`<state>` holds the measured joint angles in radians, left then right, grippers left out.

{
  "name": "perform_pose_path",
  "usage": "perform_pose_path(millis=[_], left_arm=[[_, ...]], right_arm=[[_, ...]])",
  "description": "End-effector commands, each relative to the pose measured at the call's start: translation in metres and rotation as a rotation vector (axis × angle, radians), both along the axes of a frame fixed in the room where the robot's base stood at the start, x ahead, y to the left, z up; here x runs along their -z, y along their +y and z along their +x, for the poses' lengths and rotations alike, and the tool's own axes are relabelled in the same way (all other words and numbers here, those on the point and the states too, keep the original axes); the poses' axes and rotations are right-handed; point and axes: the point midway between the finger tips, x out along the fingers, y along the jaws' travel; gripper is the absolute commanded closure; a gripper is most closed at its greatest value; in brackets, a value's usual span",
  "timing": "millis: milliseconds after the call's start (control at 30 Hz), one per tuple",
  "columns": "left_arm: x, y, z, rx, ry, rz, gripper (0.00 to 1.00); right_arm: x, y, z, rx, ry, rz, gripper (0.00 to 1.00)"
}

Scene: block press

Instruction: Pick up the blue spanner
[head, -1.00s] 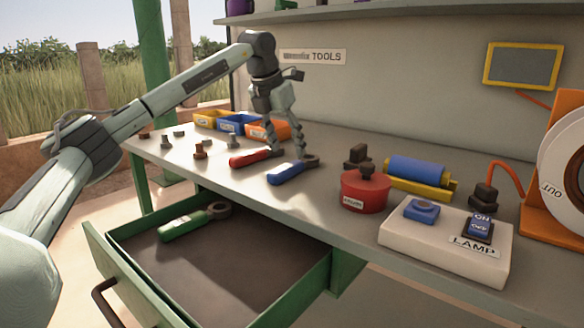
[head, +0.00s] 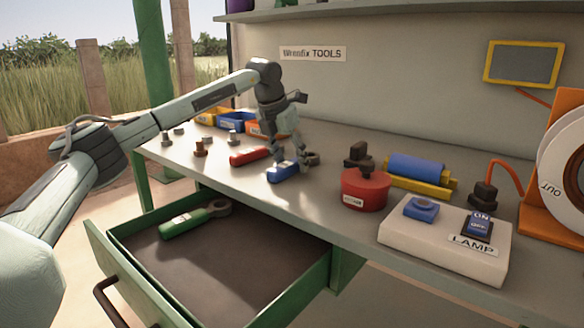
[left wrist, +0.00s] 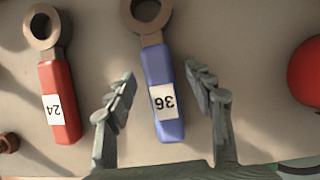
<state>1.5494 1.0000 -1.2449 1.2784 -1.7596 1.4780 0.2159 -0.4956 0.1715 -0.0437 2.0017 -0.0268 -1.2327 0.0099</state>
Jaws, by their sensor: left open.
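The blue spanner (head: 281,173) lies on the workbench, with its dark ring end (head: 312,158) toward the back right. In the left wrist view the blue spanner (left wrist: 163,95) has a white label reading 36 and lies between the spread fingers. My left gripper (head: 288,170) is open and points down over the blue handle, with a finger at either side of it. In the left wrist view the fingers (left wrist: 163,85) stand apart from the handle, with gaps on both sides. My right gripper is not in view.
A red spanner (head: 249,156) labelled 24 lies just left of the blue one. A red round pot (head: 364,190) stands to the right, beside a blue roller (head: 417,167). The open green drawer (head: 335,268) below holds a green spanner (head: 182,223). Small bins (head: 233,122) stand behind.

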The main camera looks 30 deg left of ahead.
Motion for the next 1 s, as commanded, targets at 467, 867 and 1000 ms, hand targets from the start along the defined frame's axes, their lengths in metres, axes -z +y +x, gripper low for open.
perform_pose_path(millis=[467,867,1000], left_arm=[[0.0035,0.0001,-0.0002,-0.001,0.0,0.0,0.47],[0.0033,0.0002,-0.0001,0.0,0.0,0.0,0.94],[0.0033,0.0002,0.0,0.0,0.0,0.0,1.0]], right_arm=[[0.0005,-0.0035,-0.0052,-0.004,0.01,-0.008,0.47],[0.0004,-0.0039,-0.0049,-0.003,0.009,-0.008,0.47],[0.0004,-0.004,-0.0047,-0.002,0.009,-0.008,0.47]])
